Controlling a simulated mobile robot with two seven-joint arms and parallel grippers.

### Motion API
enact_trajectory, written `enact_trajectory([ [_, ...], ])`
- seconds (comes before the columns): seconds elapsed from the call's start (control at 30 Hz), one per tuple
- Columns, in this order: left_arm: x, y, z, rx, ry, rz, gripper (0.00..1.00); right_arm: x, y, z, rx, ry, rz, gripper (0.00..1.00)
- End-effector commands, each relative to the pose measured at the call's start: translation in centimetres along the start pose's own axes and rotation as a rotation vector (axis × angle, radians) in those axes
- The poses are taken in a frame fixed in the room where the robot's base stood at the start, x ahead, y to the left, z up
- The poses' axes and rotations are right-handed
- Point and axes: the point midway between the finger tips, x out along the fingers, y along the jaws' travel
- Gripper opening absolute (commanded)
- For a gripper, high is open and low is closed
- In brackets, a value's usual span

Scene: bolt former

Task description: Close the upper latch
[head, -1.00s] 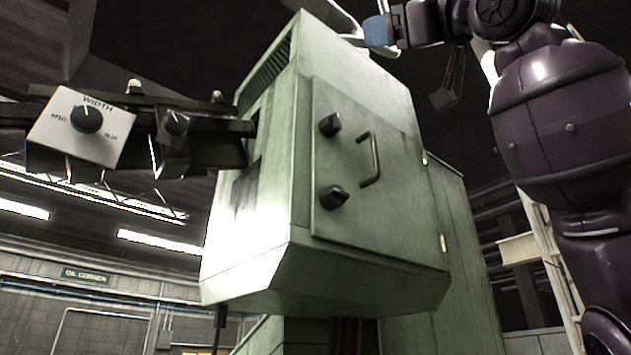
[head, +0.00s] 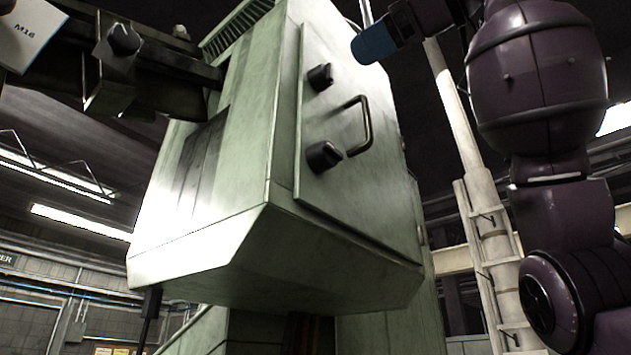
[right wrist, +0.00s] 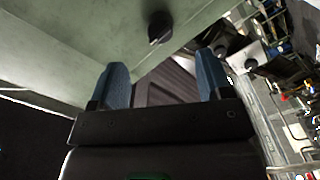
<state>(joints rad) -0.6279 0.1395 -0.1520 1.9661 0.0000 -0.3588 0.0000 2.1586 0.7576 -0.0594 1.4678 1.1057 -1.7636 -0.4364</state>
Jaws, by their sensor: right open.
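The upper latch (head: 320,77) is a dark knob at the upper left of the pale green cabinet door (head: 345,190). The lower latch (head: 323,156) is a similar knob below it. My right gripper (head: 373,45) is above and to the right of the upper latch, apart from it; its blue fingertip shows. In the right wrist view my right gripper (right wrist: 163,82) is open and empty, fingers spread. A dark knob (right wrist: 158,27) on a green face lies beyond its fingers; I cannot tell which latch it is. My left gripper is not in view.
A bar handle (head: 360,125) stands out from the door, right of the latches. A dark rail with a knob (head: 124,39) and a white panel (head: 28,35) juts out left of the cabinet. A pale post (head: 470,170) stands behind at right.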

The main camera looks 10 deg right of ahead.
Motion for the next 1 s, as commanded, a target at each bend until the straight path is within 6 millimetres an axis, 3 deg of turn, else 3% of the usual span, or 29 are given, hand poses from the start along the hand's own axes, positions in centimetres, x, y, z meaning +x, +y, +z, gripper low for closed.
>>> enact_trajectory([
  [0.3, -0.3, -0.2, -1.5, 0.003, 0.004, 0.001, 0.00, 6.5, 0.2, -0.1, 0.001, 0.000, -0.002, 0.72],
  [0.53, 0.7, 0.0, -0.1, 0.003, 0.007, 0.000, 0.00, 6.4, -0.3, 0.1, 0.279, 0.002, -0.001, 0.72],
  [1.0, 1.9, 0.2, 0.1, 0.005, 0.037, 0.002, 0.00, 6.3, -0.1, 0.1, 0.814, 0.001, -0.001, 0.72],
])
